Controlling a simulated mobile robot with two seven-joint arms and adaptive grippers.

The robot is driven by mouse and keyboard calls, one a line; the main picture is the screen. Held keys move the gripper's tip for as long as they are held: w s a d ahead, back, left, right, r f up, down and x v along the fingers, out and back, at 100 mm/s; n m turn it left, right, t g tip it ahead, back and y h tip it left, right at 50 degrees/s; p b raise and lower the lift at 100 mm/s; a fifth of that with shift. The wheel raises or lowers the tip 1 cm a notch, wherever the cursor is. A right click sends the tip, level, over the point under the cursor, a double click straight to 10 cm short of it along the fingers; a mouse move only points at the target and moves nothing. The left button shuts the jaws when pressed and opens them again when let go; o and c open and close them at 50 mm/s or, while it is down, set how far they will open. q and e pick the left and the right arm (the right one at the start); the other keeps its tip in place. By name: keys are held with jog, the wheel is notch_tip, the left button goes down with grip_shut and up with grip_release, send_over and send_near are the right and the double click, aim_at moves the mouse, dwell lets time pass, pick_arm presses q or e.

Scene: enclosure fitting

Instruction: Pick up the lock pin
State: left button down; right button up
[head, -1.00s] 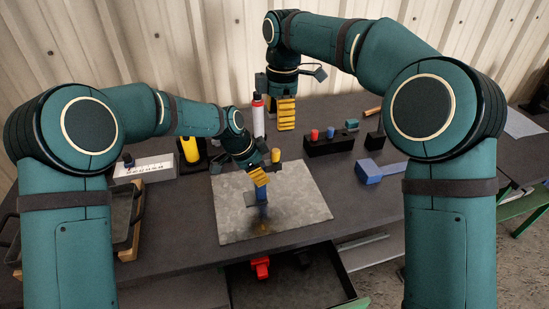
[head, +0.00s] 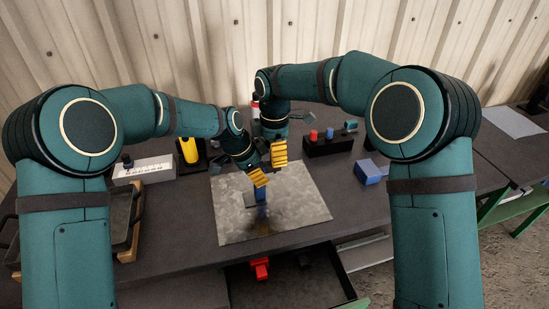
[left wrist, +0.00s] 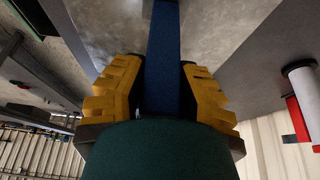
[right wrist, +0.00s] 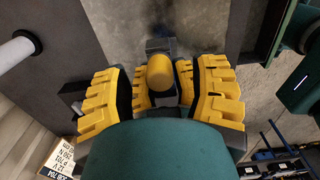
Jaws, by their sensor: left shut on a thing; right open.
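A yellow round-headed piece (right wrist: 160,75), which I take for the lock pin, stands between the fingers of my right gripper (right wrist: 161,95) in the right wrist view. That gripper is open around it; contact cannot be told. In the head view my right gripper (head: 279,153) is at the plate's far edge and hides the piece. My left gripper (head: 258,178) is shut on a blue upright part (head: 261,194) over the grey metal plate (head: 300,205). The blue part also shows between the yellow fingers in the left wrist view (left wrist: 162,60).
A black holder with red and blue knobs (head: 328,147) and a blue block (head: 368,172) stand to the right. A white labelled block (head: 143,170) and a yellow cylinder (head: 189,150) are at left. An open drawer (head: 290,290) holds a red part (head: 260,268).

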pick_arm(q)
jog(key=shift+s+f, duration=0.1)
jog(key=shift+f, duration=0.05)
pick_arm(e)
jog(key=shift+f, duration=0.35)
jog(key=shift+c, duration=0.2)
grip_shut()
notch_tip(320, 180, up, 18)
dwell(0.4)
